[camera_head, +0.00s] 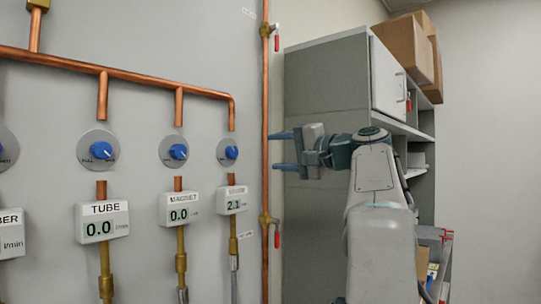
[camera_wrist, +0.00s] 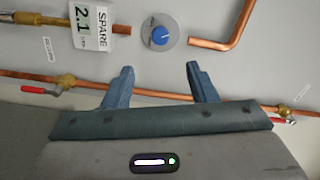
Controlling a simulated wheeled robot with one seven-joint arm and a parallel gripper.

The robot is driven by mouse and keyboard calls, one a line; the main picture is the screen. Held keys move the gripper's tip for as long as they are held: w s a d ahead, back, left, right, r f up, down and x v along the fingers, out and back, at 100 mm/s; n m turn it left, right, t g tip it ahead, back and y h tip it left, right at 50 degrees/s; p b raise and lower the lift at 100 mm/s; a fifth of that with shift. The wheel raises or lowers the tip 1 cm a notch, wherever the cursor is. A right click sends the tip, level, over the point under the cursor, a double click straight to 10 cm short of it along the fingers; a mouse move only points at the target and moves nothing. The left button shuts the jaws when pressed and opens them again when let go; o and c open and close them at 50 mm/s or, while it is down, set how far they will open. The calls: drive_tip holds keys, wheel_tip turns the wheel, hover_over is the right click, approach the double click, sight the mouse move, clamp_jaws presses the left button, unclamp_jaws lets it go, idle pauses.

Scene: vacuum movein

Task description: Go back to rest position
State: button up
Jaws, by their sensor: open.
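My gripper (camera_head: 287,150) is raised in front of the wall panel, to the right of the knobs in the head view. Its two blue fingers point left and stand apart with nothing between them. In the wrist view, my gripper (camera_wrist: 157,82) shows its open fingers toward the wall. Beyond them are the SPARE blue knob (camera_wrist: 160,36) and the SPARE display (camera_wrist: 92,22) reading 2.1. The same SPARE knob (camera_head: 231,153) in the head view is well left of the fingertips, apart from them.
The TUBE display (camera_head: 102,222) and MAGNET display (camera_head: 179,208) read 0.0. A vertical copper pipe (camera_head: 265,100) with red-handled valves runs near my fingers. A grey cabinet (camera_head: 325,80) with cardboard boxes (camera_head: 405,48) on top stands behind my arm. The wall at far right is bare.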

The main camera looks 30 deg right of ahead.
idle(0.5)
drive_tip(key=s+a+f+n+g+h+p, duration=0.1)
drive_tip(key=a+f+g, duration=0.3)
drive_tip(key=a+f, duration=0.6)
drive_tip(key=s+a+f+n+g+h+p, duration=0.15)
drive_tip(key=a+f+g, duration=0.35)
drive_tip(key=f, duration=0.8)
drive_tip(key=s+a+f+n+g+h+p, duration=0.1)
drive_tip(key=s+a+f+n, duration=0.3)
drive_tip(key=s+f, duration=0.5)
drive_tip(key=s+a+f+n+g+h+p, duration=0.1)
drive_tip(key=s+a+f+n+g, duration=0.3)
drive_tip(key=s+f, duration=0.5)
wheel_tip(320, 180, down, 4)
drive_tip(key=shift+s+f+h+p, duration=0.25)
drive_tip(key=shift+h+p, duration=0.1)
drive_tip(key=shift+h, duration=0.5)
